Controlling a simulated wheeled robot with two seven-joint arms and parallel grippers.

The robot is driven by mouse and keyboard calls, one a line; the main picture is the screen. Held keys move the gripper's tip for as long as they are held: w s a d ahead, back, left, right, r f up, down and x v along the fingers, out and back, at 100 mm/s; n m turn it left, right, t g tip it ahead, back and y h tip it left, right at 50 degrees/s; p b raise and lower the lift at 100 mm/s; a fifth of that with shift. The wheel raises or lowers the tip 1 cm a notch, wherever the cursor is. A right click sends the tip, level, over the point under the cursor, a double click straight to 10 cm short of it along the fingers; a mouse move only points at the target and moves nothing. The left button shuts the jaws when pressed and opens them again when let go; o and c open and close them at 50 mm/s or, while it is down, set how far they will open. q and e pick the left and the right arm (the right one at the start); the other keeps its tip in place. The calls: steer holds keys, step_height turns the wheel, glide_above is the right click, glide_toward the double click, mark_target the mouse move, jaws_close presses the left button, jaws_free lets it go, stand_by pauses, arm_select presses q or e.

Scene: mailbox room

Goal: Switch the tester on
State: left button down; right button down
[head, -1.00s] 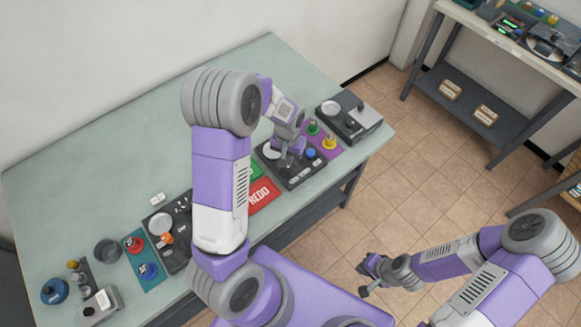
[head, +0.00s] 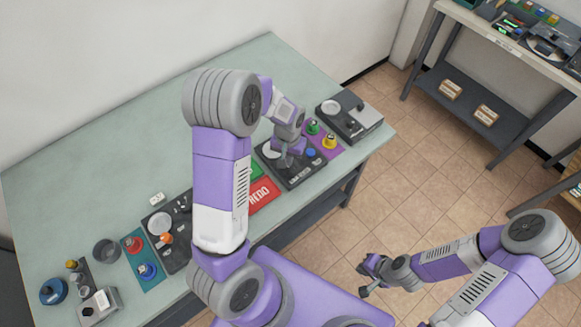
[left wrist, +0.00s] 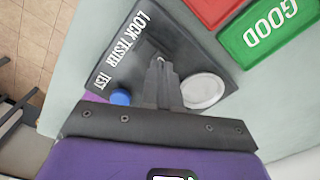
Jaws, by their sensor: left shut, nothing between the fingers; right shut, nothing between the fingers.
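The lock tester (head: 293,177) is a dark panel on the green table. It has a white round disc (head: 269,149) and a blue button (head: 310,153). In the left wrist view its face (left wrist: 128,62) reads "LOCK TESTER" and "TEST", with the blue button (left wrist: 120,97) and the white disc (left wrist: 203,91) on either side of my fingers. My left gripper (head: 285,163) is shut and empty, low over the panel; its fingertips (left wrist: 158,62) are at a small metallic part, mostly hidden, and contact is unclear. My right gripper (head: 364,281) is shut and empty over the floor.
A red REDO mat (head: 262,195) and a green GOOD mat (left wrist: 268,32) lie beside the tester. A purple mat (head: 322,140) with green and yellow items and a grey device (head: 350,118) are beyond.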

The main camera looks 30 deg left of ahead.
arm_select(q)
steer(key=shift+f+b, duration=0.5)
steer(key=shift+f, duration=0.25)
steer(key=shift+r, duration=0.1)
steer(key=shift+r+p, duration=2.85)
steer(key=shift+r, duration=0.7)
steer(key=shift+f, duration=0.1)
